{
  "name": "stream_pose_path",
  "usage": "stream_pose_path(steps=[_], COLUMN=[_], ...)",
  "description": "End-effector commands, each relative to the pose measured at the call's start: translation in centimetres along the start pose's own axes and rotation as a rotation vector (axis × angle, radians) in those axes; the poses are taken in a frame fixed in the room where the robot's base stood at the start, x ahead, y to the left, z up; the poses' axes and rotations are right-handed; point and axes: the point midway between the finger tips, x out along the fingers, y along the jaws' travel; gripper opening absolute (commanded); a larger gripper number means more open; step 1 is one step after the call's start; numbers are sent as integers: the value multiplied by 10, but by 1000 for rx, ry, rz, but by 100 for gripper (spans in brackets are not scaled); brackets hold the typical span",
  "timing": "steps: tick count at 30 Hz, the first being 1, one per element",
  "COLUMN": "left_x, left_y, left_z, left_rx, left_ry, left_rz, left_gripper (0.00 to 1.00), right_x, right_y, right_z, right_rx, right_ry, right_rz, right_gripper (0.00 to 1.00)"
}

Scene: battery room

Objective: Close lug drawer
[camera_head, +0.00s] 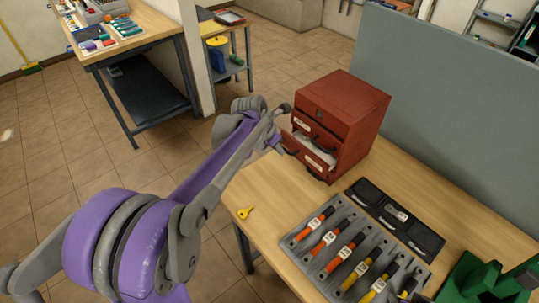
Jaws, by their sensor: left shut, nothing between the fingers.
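A red drawer cabinet (352,100) stands on the wooden bench, with its front facing left toward my left arm. A drawer (318,163) in its lower part sticks out from the front, and pale contents show inside it. A drawer front with a white label and a dark handle sits above it. Which of the drawers is the lug drawer I cannot tell. My left gripper (283,109) is shut and empty, just left of the cabinet front near the upper drawer. Whether it touches the cabinet is unclear. My right gripper is not in view.
On the bench (262,185) lie a yellow key (245,212), a grey tray (293,243) of orange- and yellow-handled tools, and a black labelled tray (365,192). A green object (472,280) stands at lower right. A grey panel (440,75) rises behind the cabinet.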

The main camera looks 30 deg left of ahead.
Motion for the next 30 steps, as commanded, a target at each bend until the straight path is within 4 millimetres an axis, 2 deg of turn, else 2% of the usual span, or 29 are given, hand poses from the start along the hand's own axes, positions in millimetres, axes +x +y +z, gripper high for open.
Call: stream_pose_path(steps=[3,10,17,30], left_x=[10,20,22,22], left_y=[-1,-1,-1,1], left_z=[18,40,46,43], left_rx=[2,1,-1,-1], left_ry=[1,-1,-1,-3], left_rz=[0,0,1,1], left_gripper=[0,0,0,0], right_x=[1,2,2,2], right_y=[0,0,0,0], right_z=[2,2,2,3], right_rx=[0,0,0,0], right_ry=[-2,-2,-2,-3], right_rz=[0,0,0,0], right_gripper=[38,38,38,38])
